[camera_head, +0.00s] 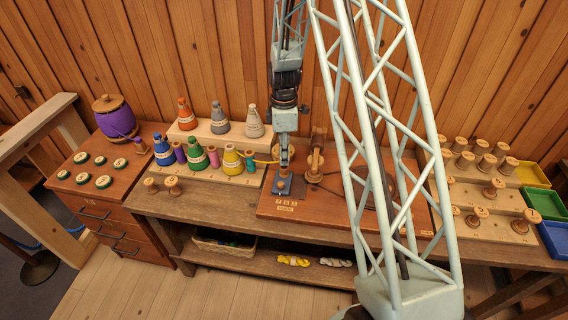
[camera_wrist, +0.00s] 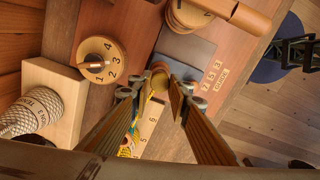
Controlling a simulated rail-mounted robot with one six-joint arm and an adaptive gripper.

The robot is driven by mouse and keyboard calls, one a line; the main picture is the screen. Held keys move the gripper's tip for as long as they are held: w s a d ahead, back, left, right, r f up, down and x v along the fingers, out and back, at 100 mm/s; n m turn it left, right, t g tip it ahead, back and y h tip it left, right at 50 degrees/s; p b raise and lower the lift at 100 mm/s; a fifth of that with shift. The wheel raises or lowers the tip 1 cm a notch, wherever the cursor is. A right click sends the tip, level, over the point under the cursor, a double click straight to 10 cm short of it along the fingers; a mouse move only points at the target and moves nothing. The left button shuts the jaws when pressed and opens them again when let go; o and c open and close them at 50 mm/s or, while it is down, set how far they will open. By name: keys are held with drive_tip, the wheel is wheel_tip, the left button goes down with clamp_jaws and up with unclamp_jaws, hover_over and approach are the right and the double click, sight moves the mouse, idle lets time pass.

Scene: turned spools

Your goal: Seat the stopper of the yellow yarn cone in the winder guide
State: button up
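The yellow yarn cone (camera_head: 232,162) stands in the row of cones on the low wooden rack. A yellow yarn runs from it to the right, to my gripper (camera_head: 285,165). In the wrist view my gripper (camera_wrist: 156,88) has its fingers close together, with a small round wooden stopper (camera_wrist: 159,72) between the tips and yellow yarn beside it. The gripper points down over the dark grey plate (camera_head: 296,190) of the winder board, which shows beyond the tips in the wrist view (camera_wrist: 192,48). A wooden piece (camera_head: 283,184) sits below the fingers. Whether stopper and guide touch is unclear.
A numbered wooden knob (camera_wrist: 98,62) and a large wooden spool (camera_head: 315,160) stand near the gripper. A grey cone (camera_wrist: 35,112) sits on a raised block. Racks of wooden spools (camera_head: 480,160) and coloured trays (camera_head: 535,203) are at the right.

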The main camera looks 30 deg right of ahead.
drive_tip(key=shift+f+b, duration=0.75)
drive_tip(key=shift+f, duration=0.45)
drive_tip(key=o, duration=0.7)
drive_tip(key=shift+o, duration=0.2)
drive_tip(key=o, duration=0.3)
drive_tip(key=shift+o, duration=0.2)
drive_tip(key=shift+r, duration=0.15)
drive_tip(key=shift+r+p, duration=1.7)
drive_tip(key=shift+r, duration=2.7)
drive_tip(key=shift+r, duration=0.1)
